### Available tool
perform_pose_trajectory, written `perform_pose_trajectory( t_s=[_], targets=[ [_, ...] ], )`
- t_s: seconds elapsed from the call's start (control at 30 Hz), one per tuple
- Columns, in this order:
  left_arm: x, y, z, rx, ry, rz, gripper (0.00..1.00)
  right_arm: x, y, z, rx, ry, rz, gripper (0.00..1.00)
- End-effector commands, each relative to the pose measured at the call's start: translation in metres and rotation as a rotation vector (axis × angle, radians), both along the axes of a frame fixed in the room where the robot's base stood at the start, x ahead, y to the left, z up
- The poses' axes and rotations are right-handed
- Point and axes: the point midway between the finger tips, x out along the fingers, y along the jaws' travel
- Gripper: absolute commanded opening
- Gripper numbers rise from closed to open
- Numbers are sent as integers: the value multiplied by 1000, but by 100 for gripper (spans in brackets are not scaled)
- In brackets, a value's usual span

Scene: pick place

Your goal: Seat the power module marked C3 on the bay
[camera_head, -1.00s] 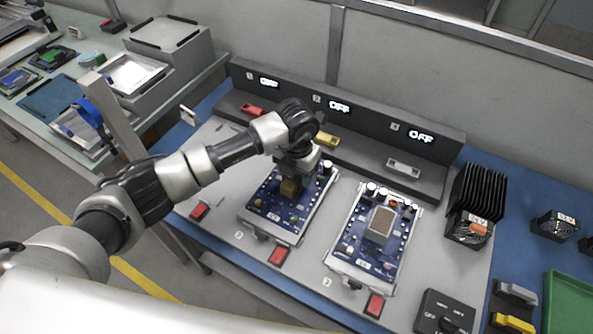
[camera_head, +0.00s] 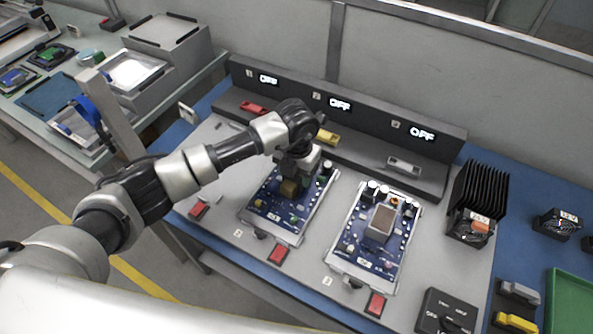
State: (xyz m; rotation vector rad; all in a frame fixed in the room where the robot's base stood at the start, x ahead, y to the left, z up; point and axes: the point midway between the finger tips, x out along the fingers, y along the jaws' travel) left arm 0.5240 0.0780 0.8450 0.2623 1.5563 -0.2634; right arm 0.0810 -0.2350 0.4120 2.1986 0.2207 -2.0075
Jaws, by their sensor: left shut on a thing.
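My left gripper (camera_head: 293,168) points down over the left blue circuit board (camera_head: 268,212), shut on a small block that its fingers and wrist largely hide. A tan block (camera_head: 289,188) shows right under the fingers, low over the board; I cannot tell whether it is the held thing or a part of the board. No C3 mark is readable. The right circuit board (camera_head: 350,248) carries a grey block with a brown top (camera_head: 381,223). Which spot is the bay cannot be told. My right gripper is not in view.
A dark console (camera_head: 360,127) with several OFF displays runs behind the boards. Red switches (camera_head: 278,253) lie in front. A black finned heatsink (camera_head: 480,195), fans (camera_head: 556,224), a black switch box (camera_head: 446,312) and a green tray (camera_head: 570,300) stand at the right.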

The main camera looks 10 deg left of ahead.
Motion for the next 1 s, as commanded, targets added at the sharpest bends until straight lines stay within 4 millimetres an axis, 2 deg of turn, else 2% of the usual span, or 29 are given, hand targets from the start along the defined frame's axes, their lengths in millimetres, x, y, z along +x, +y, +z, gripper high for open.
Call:
perform_pose_trajectory(
  t_s=[0.17,0.2,0.37,0.57,0.7,1.0],
  targets=[
    [1,0,2,-2,-3,0,0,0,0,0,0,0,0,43],
    [1,0,2,-2,-3,0,55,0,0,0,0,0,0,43],
    [1,0,2,-1,-3,0,80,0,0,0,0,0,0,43],
    [0,0,1,0,-1,0,81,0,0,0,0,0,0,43],
    [-1,0,-1,2,2,0,62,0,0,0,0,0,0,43],
    [0,0,1,1,0,0,62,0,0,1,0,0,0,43]
  ],
)
